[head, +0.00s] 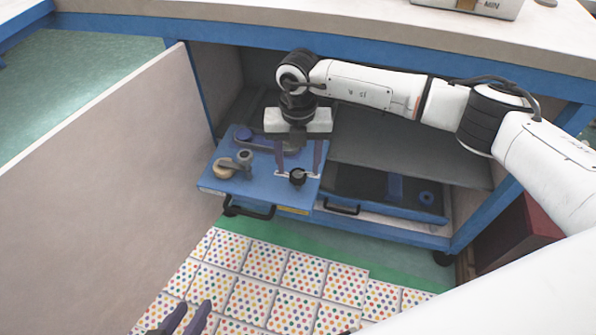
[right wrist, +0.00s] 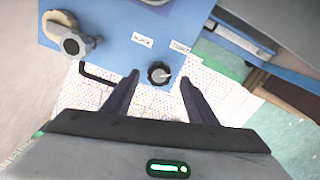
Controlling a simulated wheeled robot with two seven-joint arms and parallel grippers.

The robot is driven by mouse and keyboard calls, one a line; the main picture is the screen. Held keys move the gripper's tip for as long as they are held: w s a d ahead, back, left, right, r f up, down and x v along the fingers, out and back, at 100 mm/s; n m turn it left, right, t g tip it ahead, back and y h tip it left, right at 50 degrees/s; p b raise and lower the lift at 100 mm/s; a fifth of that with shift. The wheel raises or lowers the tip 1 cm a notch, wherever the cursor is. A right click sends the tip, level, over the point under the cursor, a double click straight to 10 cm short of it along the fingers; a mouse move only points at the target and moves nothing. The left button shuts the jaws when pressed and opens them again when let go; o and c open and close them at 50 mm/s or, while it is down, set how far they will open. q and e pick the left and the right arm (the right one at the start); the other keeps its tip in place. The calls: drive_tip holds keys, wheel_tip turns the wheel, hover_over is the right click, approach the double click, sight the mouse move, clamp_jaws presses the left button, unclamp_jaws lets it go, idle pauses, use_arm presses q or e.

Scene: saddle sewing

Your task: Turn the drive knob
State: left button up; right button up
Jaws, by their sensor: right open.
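The drive knob is a small black round knob (head: 297,177) on the blue machine panel (head: 225,182), near its right front corner. In the right wrist view the knob (right wrist: 159,73) shows a light pointer line and sits ahead of the fingertips, between them. My right gripper (head: 298,172) is open, with one finger on each side of the knob; it also shows in the right wrist view (right wrist: 160,76). I cannot tell whether a finger touches the knob. My left gripper (head: 193,308) shows only as dark fingertips low at the left, apart from each other, over the floor.
A black handle (head: 250,209) is on the panel's front edge. Another blue drawer (head: 380,210) lies to the right. A beige board (head: 110,190) stands at the left.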

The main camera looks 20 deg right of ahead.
sight(298, 182)
drive_tip(key=shift+f, duration=1.25)
drive_tip(key=c, duration=1.1)
drive_tip(key=shift+o, duration=0.2)
